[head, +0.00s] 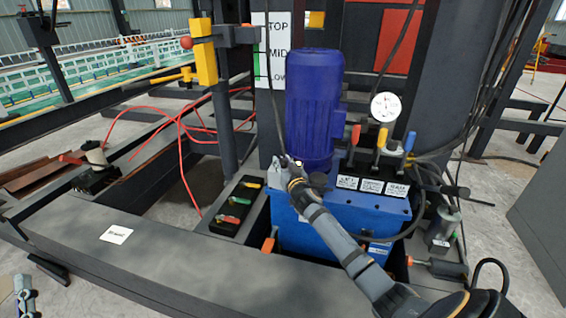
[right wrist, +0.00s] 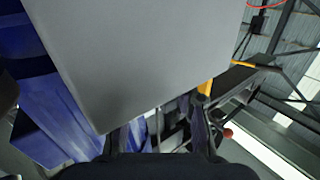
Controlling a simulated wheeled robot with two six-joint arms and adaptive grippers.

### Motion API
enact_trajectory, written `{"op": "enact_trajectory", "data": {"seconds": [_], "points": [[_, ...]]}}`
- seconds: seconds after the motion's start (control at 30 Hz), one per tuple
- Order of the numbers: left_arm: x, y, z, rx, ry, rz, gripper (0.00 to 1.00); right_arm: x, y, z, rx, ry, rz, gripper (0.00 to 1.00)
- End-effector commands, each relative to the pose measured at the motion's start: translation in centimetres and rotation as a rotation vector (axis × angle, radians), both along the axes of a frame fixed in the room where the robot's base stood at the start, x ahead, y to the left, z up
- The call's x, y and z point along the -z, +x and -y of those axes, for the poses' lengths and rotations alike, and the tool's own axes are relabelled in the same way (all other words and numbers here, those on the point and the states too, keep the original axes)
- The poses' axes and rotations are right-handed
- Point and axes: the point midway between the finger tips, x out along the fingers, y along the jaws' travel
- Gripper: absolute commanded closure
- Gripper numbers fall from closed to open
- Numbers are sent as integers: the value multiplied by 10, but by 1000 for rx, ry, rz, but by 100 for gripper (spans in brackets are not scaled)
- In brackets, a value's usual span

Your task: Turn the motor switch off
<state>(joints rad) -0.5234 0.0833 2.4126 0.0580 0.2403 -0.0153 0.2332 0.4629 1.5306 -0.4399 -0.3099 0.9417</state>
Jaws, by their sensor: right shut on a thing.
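My right gripper (head: 285,163) is at the front of the blue motor (head: 314,100), by a small grey box that I take for the motor switch's housing. The box fills much of the right wrist view as a plain grey face (right wrist: 140,55). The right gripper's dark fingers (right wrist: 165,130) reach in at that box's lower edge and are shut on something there. The switch lever is hidden, so I cannot tell its position. A grey jointed part (head: 24,295) at the bottom left looks like my left gripper, too cut off to read.
A blue hydraulic unit (head: 345,228) with a pressure gauge (head: 385,107) and coloured levers stands under the motor. Red hoses (head: 182,150) cross the frame. The dark front beam (head: 180,260) is mostly clear.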

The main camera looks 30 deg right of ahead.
Motion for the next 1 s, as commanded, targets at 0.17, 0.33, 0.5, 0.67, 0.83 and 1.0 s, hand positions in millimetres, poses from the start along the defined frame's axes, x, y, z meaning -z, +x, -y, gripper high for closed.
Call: {"op": "enact_trajectory", "data": {"seconds": [0.17, 0.33, 0.5, 0.67, 0.83, 1.0], "points": [[1, 0, 0, 0, 0, -2, 60, 0, 0, 0, -1, 1, 0, 100], [0, 0, 0, 0, 0, -1, 60, 0, 0, 0, -1, 1, 0, 66], [0, 0, 0, -1, -1, 0, 60, 0, 0, 0, -1, 1, 0, 45], [0, 0, 0, -1, -1, 1, 60, 0, 0, 0, 0, 0, 0, 45], [1, 0, 0, 0, 0, -2, 60, 1, -3, 0, 0, -1, -1, 45], [1, 0, 0, 0, 0, -1, 60, 1, -33, -9, -3, -4, -3, 45]]}}
